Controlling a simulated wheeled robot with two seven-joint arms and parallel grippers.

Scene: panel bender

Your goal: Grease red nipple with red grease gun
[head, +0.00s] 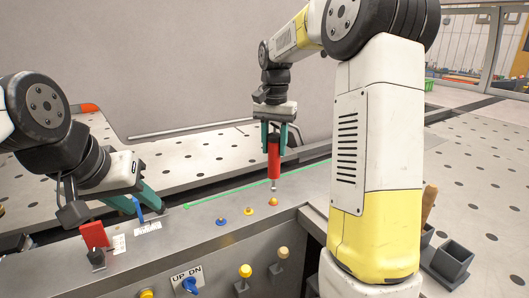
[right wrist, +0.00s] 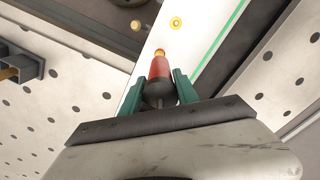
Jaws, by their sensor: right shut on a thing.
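My right gripper (head: 274,139) is shut on the red grease gun (head: 274,160), which hangs upright with its grey nozzle down. The nozzle end is just above the orange-red nipple (head: 273,202) on the grey panel; a small gap shows between them. In the right wrist view, the gun (right wrist: 160,68) sits between the teal fingers (right wrist: 160,92). An orange tip shows beyond it; I cannot tell whether it is nipple or nozzle. My left gripper (head: 140,203) is open over the left part of the panel, its fingers around or beside a blue lever (head: 138,209).
A yellow nipple (head: 247,212) and a blue nipple (head: 221,222) stand left of the orange-red one. Dark holders (head: 452,260) stand at right.

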